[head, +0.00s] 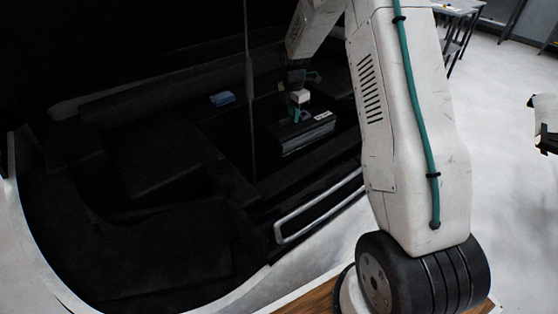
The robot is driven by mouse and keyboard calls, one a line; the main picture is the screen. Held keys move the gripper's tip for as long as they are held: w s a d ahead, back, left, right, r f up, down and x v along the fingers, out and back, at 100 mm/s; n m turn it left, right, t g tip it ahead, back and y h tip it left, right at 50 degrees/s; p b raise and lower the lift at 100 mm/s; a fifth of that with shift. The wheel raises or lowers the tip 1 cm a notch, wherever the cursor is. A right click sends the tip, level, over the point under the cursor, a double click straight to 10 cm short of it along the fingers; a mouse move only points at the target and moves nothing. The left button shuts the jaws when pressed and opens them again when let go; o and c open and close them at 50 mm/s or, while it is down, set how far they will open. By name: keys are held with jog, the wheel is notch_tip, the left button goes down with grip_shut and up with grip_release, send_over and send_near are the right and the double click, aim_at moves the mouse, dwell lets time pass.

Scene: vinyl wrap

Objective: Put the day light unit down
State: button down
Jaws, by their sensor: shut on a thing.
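My arm reaches from the upper right into a dark, open vehicle-like interior. My gripper (297,112) is at its end, small in the view, with teal parts at the tip. It is shut at the top of a dark box-shaped unit (306,138) with a pale ribbed side and a small white label on top, which I take to be the day light unit. The unit looks level. I cannot tell whether its underside touches the dark surface below. The fingertips' exact contact with it is too small to see.
A small blue object (222,98) lies on the dark surface left of my gripper. A thin dark upright pole (249,90) stands between them. A silver rail (318,205) runs along the near edge. Bare dark surface (150,165) lies to the left. Tables stand far back right.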

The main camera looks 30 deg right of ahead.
notch_tip(320, 180, down, 18)
jog(key=a, duration=0.2)
jog(key=shift+w+a+r+n, duration=0.2)
jog(key=shift+w+a+n, duration=0.1)
jog(key=shift+w+n, duration=0.1)
jog(key=shift+f, duration=0.15)
jog(key=c, duration=1.4)
grip_release()
jog(key=shift+s, duration=0.1)
